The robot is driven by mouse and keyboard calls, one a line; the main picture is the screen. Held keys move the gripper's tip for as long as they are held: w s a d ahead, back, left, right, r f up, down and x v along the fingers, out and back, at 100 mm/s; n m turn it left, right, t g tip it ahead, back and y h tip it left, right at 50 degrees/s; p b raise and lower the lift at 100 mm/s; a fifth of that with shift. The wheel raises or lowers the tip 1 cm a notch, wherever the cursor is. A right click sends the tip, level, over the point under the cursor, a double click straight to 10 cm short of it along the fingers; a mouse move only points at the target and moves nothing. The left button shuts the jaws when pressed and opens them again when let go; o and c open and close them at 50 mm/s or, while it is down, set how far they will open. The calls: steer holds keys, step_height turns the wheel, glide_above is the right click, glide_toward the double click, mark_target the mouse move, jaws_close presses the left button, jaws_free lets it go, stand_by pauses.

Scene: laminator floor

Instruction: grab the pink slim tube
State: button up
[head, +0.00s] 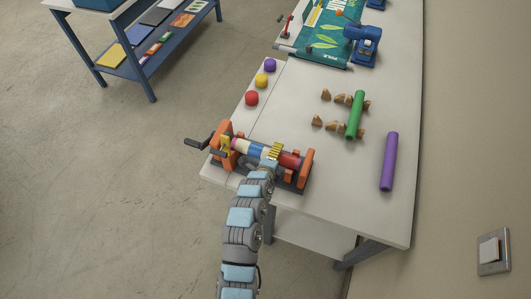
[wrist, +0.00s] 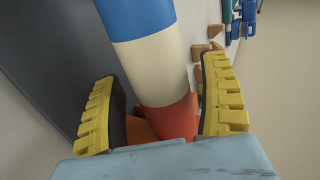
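I see no clearly pink slim tube in either view. A striped blue, white and red roller (head: 255,149) lies across an orange-ended stand on the table's near end; it also fills the middle of the wrist view (wrist: 160,62). My gripper (head: 275,152) is over the right part of this roller. In the wrist view my yellow-padded fingers (wrist: 158,112) are apart on either side of the roller, with a gap on the left. The right finger is close to it; contact cannot be told. A green tube (head: 355,115) rests on wooden supports. A purple tube (head: 389,162) lies to its right.
The orange stand (head: 304,168) has a dark crank (head: 197,142) on its left. A green banner (head: 325,35) and a blue device (head: 363,42) are farther back. A wall is on the right.

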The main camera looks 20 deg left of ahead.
steer(key=c, duration=1.2)
